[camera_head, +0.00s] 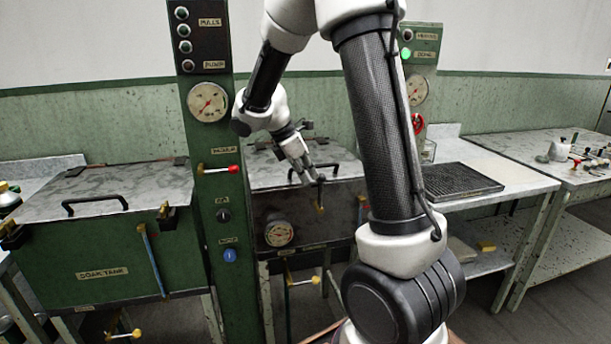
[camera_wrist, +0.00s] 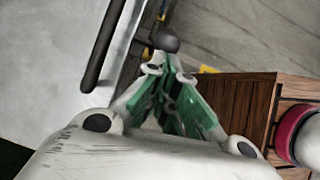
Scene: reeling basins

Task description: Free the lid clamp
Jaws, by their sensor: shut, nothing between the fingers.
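The basin behind the green post has a grey metal lid (camera_head: 265,174) that lies flat and closed, with a black bar handle (camera_wrist: 104,45). A lid clamp (camera_head: 320,200) with a brass-coloured part is at the lid's front edge. In the wrist view a dark round knob (camera_wrist: 168,41) shows just past my fingertips. It looks like the end of the clamp's lever, but its lower part is hidden. My gripper (camera_head: 309,179) is shut and empty, pointing down at the front edge, close to the knob. I cannot tell whether it touches. Its green finger pads (camera_wrist: 172,100) show in the wrist view.
The green post (camera_head: 212,165) with a gauge and a red-tipped lever (camera_head: 233,169) stands left of my gripper. A soak tank (camera_head: 95,272) with its own lid and clamps is farther left. A bench with a black rack (camera_head: 460,181) is to the right.

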